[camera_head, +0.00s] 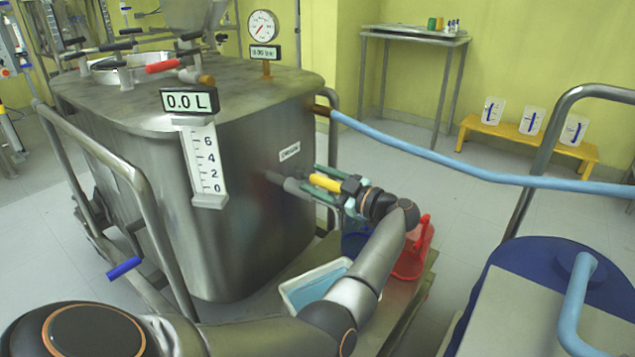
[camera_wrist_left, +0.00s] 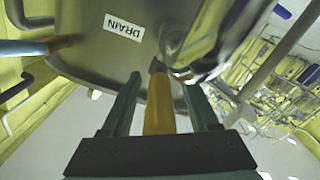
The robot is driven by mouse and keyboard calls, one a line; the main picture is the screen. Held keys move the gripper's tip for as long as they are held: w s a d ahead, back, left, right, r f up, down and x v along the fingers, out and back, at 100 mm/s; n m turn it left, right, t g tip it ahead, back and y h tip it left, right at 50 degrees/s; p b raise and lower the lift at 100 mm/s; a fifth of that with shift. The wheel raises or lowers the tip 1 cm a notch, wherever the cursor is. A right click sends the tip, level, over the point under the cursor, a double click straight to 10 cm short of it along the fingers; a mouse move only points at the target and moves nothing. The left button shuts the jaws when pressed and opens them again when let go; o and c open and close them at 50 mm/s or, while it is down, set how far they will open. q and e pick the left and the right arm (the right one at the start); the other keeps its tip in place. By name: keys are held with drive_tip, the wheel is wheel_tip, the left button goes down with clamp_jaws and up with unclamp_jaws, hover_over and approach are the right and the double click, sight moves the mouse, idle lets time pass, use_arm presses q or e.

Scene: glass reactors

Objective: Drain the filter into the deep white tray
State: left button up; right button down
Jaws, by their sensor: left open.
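The filter is a large steel vessel (camera_head: 240,240) with a label reading DRAIN (camera_wrist_left: 125,26) on its side. Beside that label, a drain valve with a yellow handle (camera_head: 325,182) sticks out; the handle also shows in the wrist view (camera_wrist_left: 160,108). My left gripper (camera_head: 328,190) is open, with one finger on each side of the yellow handle and gaps visible in the wrist view. A white tray (camera_head: 289,301) with a light blue inside stands below, partly hidden by my left arm. A display on the filter (camera_head: 188,100) reads 0.0 L. My right gripper is not in view.
A red container (camera_head: 425,240) and a blue one (camera_head: 352,246) stand behind my arm. A light blue hose (camera_head: 430,155) runs right from the filter. Metal rails (camera_head: 125,172) flank it. A yellow bench (camera_head: 510,133) and a steel table (camera_head: 415,34) stand behind.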

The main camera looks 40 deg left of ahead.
use_arm(q)
clamp_jaws()
idle(0.5)
idle(0.9)
